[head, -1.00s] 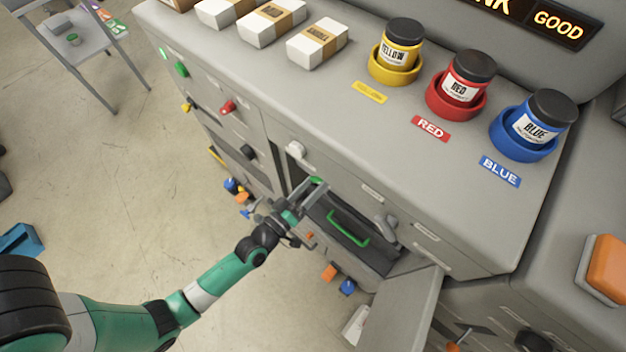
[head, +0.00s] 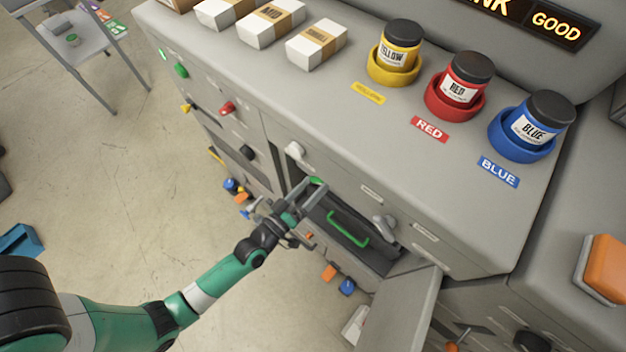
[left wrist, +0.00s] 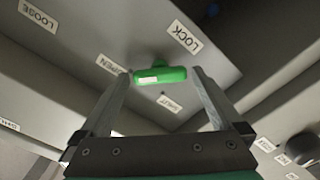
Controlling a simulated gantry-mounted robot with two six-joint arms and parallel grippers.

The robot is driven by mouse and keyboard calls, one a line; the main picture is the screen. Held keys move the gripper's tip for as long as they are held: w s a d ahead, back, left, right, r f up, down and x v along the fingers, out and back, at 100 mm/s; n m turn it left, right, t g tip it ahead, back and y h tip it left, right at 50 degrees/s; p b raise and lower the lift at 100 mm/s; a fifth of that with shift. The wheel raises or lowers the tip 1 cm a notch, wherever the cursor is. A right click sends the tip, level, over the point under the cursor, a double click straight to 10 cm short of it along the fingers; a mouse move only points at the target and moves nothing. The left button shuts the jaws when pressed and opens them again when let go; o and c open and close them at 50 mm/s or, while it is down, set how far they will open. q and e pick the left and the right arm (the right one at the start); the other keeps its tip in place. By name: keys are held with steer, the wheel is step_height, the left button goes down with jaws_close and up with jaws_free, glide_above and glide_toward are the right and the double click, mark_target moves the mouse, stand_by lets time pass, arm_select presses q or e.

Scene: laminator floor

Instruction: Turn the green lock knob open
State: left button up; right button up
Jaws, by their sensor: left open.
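The green lock knob (left wrist: 160,76) shows in the left wrist view as a horizontal bar on a grey panel. A LOCK label (left wrist: 184,37) is beside it, with smaller labels on either side of the knob. My left gripper (left wrist: 161,80) is open, its two fingers on either side of the knob with gaps showing. In the head view my left gripper (head: 312,199) is at the front of the grey cabinet, and only a bit of the green knob (head: 317,182) shows beyond its fingers. My right gripper is not in view.
An open bay beside the gripper holds a green handle (head: 348,228). An open door (head: 398,315) hangs at its right. A white knob (head: 295,150) sits above left and a grey knob (head: 386,225) to the right. Yellow, red and blue jars stand on top.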

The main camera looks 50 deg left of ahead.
arm_select(q)
steer(key=s+d+p, duration=0.2)
steer(key=s, duration=0.9)
